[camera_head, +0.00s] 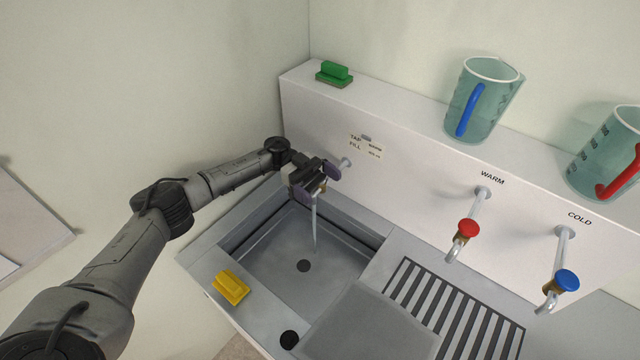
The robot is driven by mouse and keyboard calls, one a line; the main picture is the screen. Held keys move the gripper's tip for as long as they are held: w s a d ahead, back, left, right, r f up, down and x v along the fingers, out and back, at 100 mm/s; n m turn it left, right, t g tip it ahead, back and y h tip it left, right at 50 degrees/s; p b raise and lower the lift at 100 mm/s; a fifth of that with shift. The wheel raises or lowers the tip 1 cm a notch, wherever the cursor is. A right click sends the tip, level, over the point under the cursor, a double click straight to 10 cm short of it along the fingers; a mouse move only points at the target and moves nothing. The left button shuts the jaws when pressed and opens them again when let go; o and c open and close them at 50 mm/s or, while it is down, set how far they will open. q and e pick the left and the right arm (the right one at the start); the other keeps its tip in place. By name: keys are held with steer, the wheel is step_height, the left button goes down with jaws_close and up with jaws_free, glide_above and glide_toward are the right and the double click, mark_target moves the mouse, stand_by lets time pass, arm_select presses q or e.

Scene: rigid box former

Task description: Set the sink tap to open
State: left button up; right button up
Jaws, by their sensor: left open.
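The sink tap (346,162) comes out of the white back panel below a small label reading "TAP" and "FILL". Its body and handle are mostly hidden behind my left gripper (317,184). The gripper is open, with its dark purple fingertips apart at the tap; I cannot tell whether they touch it. A thin pale stream (315,228) hangs from the tap down into the grey sink basin (265,248), near the round drain. My right gripper is not in view.
A red-topped WARM tap (468,230) and blue-topped COLD tap (567,281) stand to the right. A green block (334,73), a blue-handled jug (487,98) and a red-handled jug (606,155) sit on the ledge. A yellow block (230,288) lies on the sink's front rim.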

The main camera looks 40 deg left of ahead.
arm_select(q)
steer(key=a+b, duration=0.1)
steer(key=a, duration=0.6)
steer(key=shift+a+b, duration=0.15)
steer(key=shift+b, duration=0.2)
